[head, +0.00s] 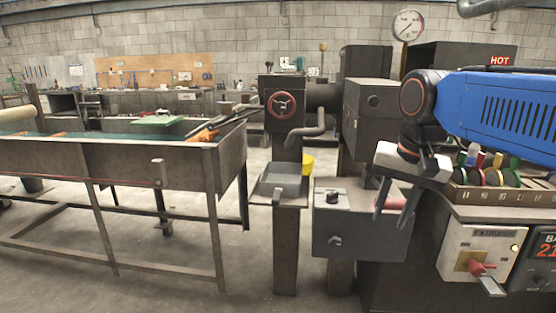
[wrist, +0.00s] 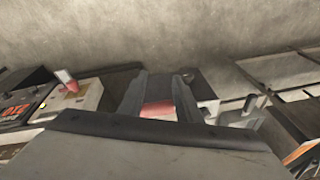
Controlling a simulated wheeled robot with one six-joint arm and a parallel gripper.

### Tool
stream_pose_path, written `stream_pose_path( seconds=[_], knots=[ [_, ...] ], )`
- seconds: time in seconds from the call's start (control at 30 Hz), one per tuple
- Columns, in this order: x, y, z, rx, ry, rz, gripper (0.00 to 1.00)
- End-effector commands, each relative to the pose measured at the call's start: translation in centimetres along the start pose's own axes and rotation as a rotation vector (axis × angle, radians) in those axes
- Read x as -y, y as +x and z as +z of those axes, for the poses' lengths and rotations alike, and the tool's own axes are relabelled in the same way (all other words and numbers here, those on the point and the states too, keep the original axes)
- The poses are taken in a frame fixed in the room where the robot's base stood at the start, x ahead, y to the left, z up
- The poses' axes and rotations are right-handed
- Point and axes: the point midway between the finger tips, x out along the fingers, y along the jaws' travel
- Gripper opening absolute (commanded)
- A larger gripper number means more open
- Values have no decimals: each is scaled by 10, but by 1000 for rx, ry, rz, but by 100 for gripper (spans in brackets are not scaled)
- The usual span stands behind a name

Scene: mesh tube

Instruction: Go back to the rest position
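My gripper (head: 393,218) hangs below the blue arm at the right of the head view, fingers pointing down. The two fingers stand apart, with a gap between them. In the wrist view the fingers (wrist: 158,95) are also spread. A red cylindrical part (wrist: 157,109) shows between them there. In the head view a red part (head: 385,192) shows behind the fingers, at the top right of a grey box (head: 345,235). I see no clear grip on it.
The extruder panel (head: 483,245) with a red-handled lever stands right of the gripper. Coloured spools (head: 495,177) sit above it. A red valve wheel (head: 282,105) and a bent pipe (head: 306,130) are left. A long trough (head: 110,165) fills the left. Open floor lies in front.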

Motion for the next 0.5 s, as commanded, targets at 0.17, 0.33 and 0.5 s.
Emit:
stream_pose_path(
  seconds=[0.17, 0.33, 0.5],
  knots=[
    [-45, 37, 42, -56, -135, -16, 31],
    [-82, 78, 81, -111, -269, -18, 31],
    [-109, 114, 112, -157, -377, -13, 31]
  ],
)
